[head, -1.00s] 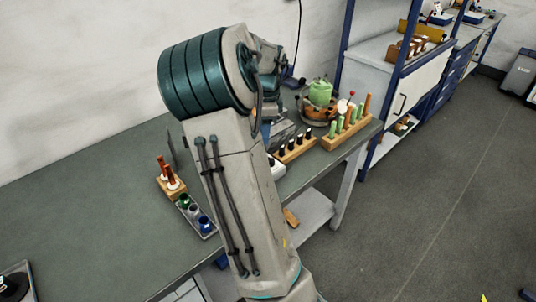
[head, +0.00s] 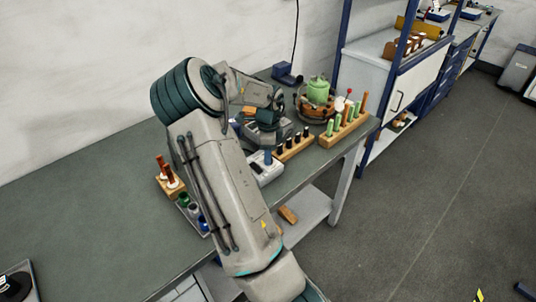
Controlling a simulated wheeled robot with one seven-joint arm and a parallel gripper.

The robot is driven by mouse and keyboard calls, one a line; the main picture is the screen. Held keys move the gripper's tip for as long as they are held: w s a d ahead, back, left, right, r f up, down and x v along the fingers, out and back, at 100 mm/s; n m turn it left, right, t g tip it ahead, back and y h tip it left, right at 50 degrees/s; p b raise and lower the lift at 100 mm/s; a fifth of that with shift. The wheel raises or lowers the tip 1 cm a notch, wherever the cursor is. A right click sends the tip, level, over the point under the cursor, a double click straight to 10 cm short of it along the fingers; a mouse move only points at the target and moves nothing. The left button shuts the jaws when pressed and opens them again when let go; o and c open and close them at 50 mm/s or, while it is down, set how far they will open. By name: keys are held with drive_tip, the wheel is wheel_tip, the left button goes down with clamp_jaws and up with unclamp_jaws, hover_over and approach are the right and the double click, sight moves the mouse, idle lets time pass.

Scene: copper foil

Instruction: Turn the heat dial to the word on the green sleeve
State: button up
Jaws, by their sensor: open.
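My arm reaches over the bench, and my gripper (head: 264,136) is at its far end, above the bench behind a pale box. The forearm and wrist hide most of it; its fingertips do not show clearly, and I see nothing held. The pale box (head: 266,168) has a dark panel and a small blue part on top; I cannot make out a dial or any lettering on it. Several green upright pieces (head: 338,124) stand in a wooden rack (head: 336,141) at the right end of the bench. I cannot tell which, if any, is the green sleeve; no word is readable.
A wooden block with black-topped pieces (head: 293,149) lies between the pale box and the rack. A green vessel (head: 318,89) stands behind. Orange-brown pieces (head: 166,176) and a tray of small bottles (head: 195,218) are left of my arm. The bench's left part (head: 90,200) is mostly clear.

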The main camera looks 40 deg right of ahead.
drive_tip(key=shift+f, duration=0.9)
drive_tip(key=c, duration=1)
